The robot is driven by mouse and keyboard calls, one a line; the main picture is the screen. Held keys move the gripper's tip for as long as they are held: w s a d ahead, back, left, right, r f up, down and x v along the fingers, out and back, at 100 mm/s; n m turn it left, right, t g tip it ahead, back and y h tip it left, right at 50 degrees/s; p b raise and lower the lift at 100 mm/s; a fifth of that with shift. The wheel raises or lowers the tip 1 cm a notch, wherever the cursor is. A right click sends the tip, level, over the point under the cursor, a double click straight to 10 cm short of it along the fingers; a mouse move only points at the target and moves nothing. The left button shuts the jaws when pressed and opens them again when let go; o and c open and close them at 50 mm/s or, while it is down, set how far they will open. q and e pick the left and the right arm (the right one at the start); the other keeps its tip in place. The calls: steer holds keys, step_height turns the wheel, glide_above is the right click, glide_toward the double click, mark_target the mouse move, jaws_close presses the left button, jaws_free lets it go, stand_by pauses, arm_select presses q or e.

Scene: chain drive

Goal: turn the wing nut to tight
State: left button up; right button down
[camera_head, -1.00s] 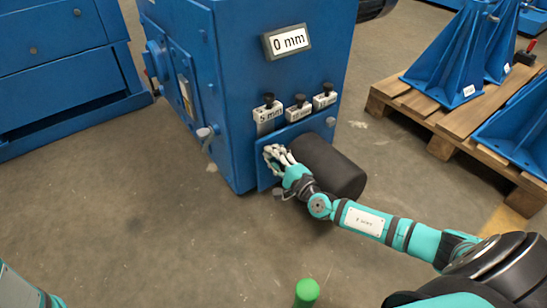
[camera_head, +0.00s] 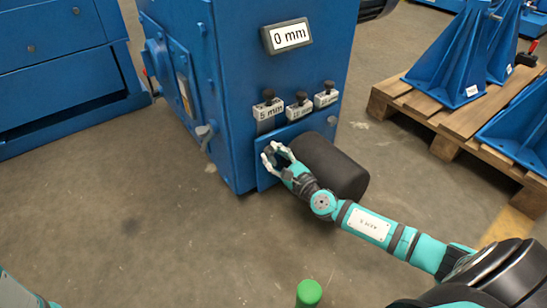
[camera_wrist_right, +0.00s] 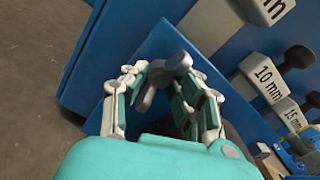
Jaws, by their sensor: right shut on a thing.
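The grey wing nut (camera_wrist_right: 180,63) sits at the blue plate (camera_wrist_right: 158,48) on the low front of the blue machine (camera_head: 232,110). My right gripper (camera_head: 273,156) reaches in from the right, in front of this plate. In the right wrist view, the fingers of my right gripper (camera_wrist_right: 155,82) are closed around the wing nut, with one wing showing between their tips. The fingers hide part of the nut. My left gripper is out of view.
A dark cylinder (camera_head: 333,168) sticks out just right of my right gripper. Labelled blocks with black knobs (camera_head: 300,103) and a "0 mm" display (camera_head: 288,36) are above. A pallet (camera_head: 455,120) stands at right. A green rounded post (camera_head: 309,291) is at the front.

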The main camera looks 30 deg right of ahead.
steer(key=m+b, duration=0.1)
steer(key=m, duration=0.4)
steer(key=shift+a+f, duration=0.1)
steer(key=shift+s+m, duration=0.1)
steer(key=shift+m, duration=4)
steer(key=shift+m+p, duration=0.85)
steer(key=shift+m, duration=0.85)
steer(key=c, duration=1.4)
jaws_free()
steer(key=shift+o, duration=0.6)
